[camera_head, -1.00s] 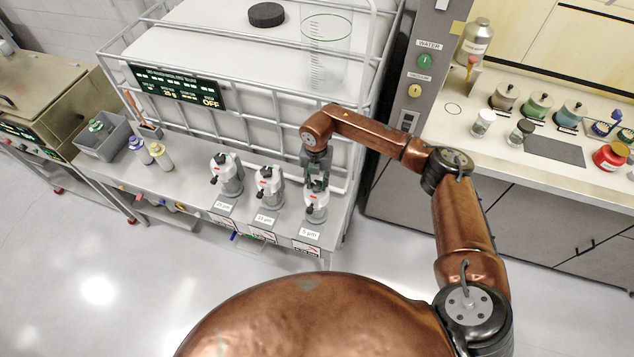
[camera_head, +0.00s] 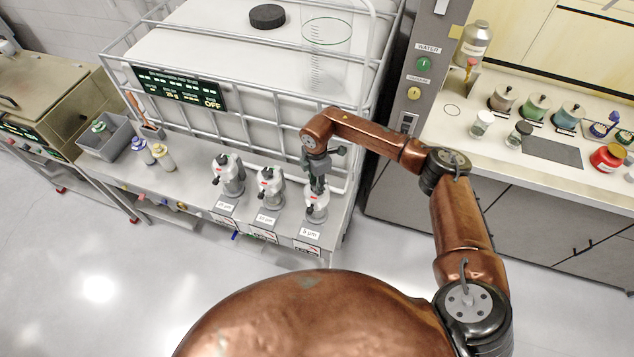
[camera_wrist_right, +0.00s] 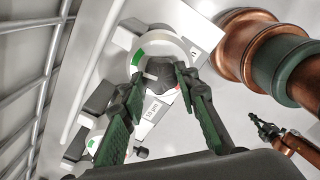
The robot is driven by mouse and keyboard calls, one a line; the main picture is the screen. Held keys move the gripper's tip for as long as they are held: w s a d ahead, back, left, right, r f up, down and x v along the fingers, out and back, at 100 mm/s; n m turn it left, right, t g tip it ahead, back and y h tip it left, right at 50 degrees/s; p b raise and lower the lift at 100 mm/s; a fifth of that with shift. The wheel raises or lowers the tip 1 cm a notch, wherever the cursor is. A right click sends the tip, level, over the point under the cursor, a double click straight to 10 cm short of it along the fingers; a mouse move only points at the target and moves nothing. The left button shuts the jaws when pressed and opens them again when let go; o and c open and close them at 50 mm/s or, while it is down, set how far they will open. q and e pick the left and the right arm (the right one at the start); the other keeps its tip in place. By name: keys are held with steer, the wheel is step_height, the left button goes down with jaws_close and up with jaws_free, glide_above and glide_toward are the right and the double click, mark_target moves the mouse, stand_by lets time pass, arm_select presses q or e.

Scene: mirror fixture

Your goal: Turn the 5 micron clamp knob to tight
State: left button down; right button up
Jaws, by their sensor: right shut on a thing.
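The 5 µm clamp (camera_head: 317,213) is the rightmost of three grey and white clamps on the bench, behind its "5 µm" label (camera_head: 310,234). My right gripper (camera_head: 317,187) reaches down onto it from above. In the right wrist view, the gripper's green-padded fingers (camera_wrist_right: 158,72) are shut on the clamp's dark knob (camera_wrist_right: 161,69). A pale ring (camera_wrist_right: 128,37) with a green mark surrounds the knob, and a small red patch shows by the right finger. The knob's pointing direction is partly hidden by the fingers.
The middle clamp (camera_head: 268,188) and left clamp (camera_head: 227,177) stand close by on the bench. A white caged tank (camera_head: 260,65) is right behind. Small bottles (camera_head: 163,158) and a grey bin (camera_head: 106,138) are further left. A counter with jars (camera_head: 540,108) is at right.

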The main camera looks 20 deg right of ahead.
steer(key=shift+m, duration=1.1)
steer(key=o, duration=1.1)
steer(key=shift+o, duration=0.2)
steer(key=shift+r, duration=0.1)
step_height(320, 180, up, 12)
